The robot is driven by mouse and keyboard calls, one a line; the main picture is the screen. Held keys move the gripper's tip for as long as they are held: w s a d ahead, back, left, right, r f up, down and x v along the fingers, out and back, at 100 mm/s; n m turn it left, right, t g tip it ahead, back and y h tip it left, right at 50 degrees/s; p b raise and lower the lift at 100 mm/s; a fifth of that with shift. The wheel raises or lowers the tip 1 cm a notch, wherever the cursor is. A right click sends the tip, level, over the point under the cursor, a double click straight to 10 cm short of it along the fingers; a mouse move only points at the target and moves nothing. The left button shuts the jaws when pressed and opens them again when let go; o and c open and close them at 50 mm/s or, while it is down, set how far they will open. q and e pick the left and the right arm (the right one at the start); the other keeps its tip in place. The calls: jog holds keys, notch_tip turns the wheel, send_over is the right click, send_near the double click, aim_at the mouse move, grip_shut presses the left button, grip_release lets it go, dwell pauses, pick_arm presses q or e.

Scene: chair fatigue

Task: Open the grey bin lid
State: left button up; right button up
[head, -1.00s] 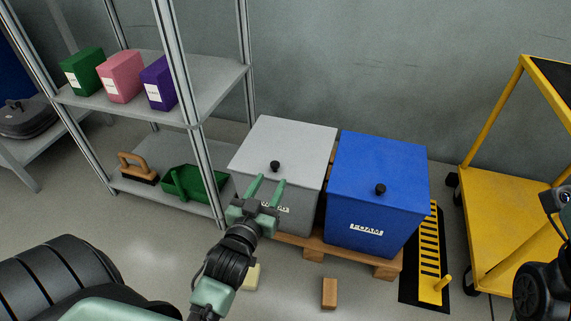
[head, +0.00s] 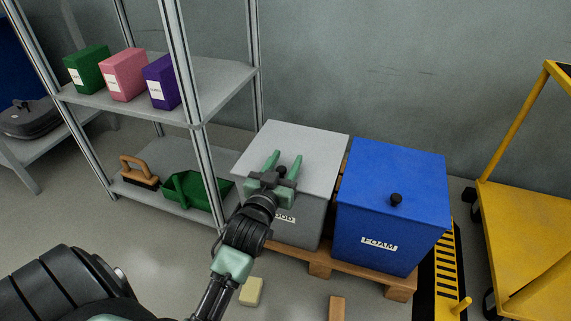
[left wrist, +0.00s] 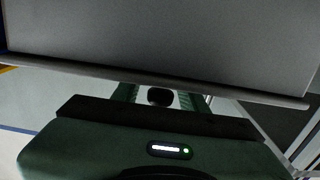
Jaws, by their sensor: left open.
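The grey bin (head: 293,229) stands on a wooden pallet with its flat grey lid (head: 310,143) closed. A small black knob (head: 281,171) is on the lid near its front edge. My left gripper (head: 283,160) is open at the front of the lid, its two green fingers on either side of the knob in the head view. The left wrist view also shows the dark knob (left wrist: 160,97) between the spread fingers. I cannot tell whether the fingers touch it. The gripper body hides part of the bin's front label. My right gripper is not in view.
A blue bin (head: 393,225) labelled FOAM stands close on the right, on the same pallet (head: 400,287). A metal shelf (head: 215,90) with boxes stands close on the left. A yellow cart (head: 530,225) is at the right. Small blocks (head: 251,291) lie on the floor in front.

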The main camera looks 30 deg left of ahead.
pick_arm(q)
grip_shut()
dwell(1.4)
